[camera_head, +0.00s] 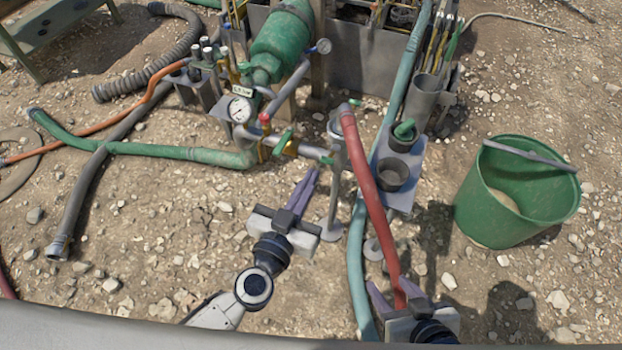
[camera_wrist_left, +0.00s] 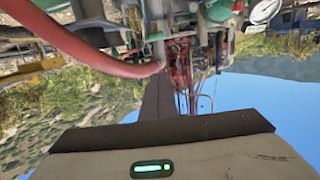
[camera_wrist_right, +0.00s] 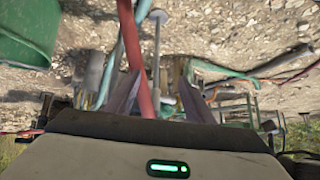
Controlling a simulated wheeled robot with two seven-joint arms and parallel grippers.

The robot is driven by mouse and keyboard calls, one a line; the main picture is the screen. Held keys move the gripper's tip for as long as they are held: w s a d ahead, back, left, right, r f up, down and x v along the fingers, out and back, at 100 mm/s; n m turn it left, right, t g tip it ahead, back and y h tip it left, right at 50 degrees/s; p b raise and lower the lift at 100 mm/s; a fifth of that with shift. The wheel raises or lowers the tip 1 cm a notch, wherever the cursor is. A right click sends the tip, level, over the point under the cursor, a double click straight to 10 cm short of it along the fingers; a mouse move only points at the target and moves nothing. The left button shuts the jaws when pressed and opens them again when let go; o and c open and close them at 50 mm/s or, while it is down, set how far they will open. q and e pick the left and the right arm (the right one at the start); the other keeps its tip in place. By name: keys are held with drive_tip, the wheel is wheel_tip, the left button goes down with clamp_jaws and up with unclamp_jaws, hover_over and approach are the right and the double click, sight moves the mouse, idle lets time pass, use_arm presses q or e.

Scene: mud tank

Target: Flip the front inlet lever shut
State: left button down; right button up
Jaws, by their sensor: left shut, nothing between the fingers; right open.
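Small green levers sit on the pipework at the front of the pump: one (camera_head: 283,141) stands tilted beside the yellow fitting, and a smaller one (camera_head: 327,160) is at the end of the grey front pipe (camera_head: 303,150). I cannot tell for sure which is the front inlet lever. My left gripper (camera_head: 309,176) is shut and empty, its tips just below the smaller lever; contact cannot be told. Its closed fingers show in the left wrist view (camera_wrist_left: 158,98). My right gripper (camera_head: 395,290) is open at the lower right, with the red hose (camera_head: 368,185) passing between or behind its fingers.
A pressure gauge (camera_head: 240,110) and a green hose (camera_head: 150,150) lie left of the levers. The teal hose (camera_head: 357,265) and a grey stand with cups (camera_head: 406,190) are to the right. A green bucket (camera_head: 510,205) stands far right. Stony ground at left front is open.

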use_arm(q)
drive_tip(key=b, duration=0.2)
hover_over(322, 157)
drive_tip(key=s, duration=0.4)
drive_tip(key=f+b, duration=0.1)
drive_tip(key=f, duration=0.1)
drive_tip(key=f+b, duration=0.2)
drive_tip(key=shift+w+d+f+b, duration=0.15)
drive_tip(key=shift+w+f+b, duration=0.05)
drive_tip(key=shift+f+b, duration=0.1)
